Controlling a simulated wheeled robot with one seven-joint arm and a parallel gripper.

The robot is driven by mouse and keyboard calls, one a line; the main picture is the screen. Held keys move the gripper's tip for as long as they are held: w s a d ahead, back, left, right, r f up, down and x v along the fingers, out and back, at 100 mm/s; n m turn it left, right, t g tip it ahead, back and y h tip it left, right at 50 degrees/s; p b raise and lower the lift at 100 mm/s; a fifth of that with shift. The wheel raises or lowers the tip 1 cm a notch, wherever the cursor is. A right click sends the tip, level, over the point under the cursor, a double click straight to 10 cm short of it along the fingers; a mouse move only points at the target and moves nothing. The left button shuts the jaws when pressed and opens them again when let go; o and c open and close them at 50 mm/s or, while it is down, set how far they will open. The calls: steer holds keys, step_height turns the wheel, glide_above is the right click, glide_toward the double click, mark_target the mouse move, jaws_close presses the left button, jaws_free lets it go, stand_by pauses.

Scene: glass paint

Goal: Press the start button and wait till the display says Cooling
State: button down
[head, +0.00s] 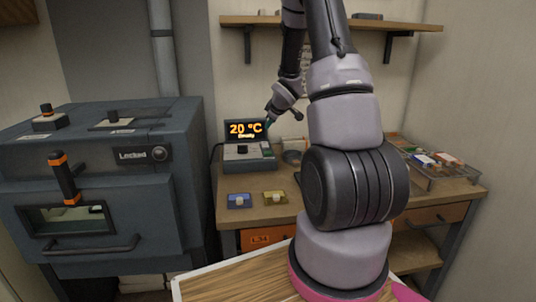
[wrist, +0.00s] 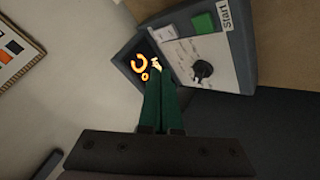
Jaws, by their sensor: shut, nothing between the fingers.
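The control box (head: 249,163) stands at the back left of the wooden table. Its display (head: 246,130) glows orange and reads 20 °C, with a smaller word below that I cannot read for sure. In the wrist view the display (wrist: 139,62) is partly hidden by my fingers. The green button (wrist: 203,23) sits beside a "Start" label (wrist: 231,16), and a black knob (wrist: 202,69) is on the same panel. My gripper (wrist: 156,66) has its green fingers together and empty. Its tips appear in front of the display, to the left of the green button in the wrist view.
A blue-grey kiln (head: 100,180) with a "Locked" sign (head: 133,154) stands left of the table. A wire rack (head: 437,177) with coloured pieces is at right. A shelf (head: 400,25) hangs above.

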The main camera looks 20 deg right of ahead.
mark_target(270, 153)
steer(key=shift+f, duration=4.35)
steer(key=shift+f, duration=0.1)
steer(key=shift+f, duration=0.3)
steer(key=shift+f, duration=0.45)
steer(key=shift+r, duration=0.85)
steer(key=shift+r, duration=2.55)
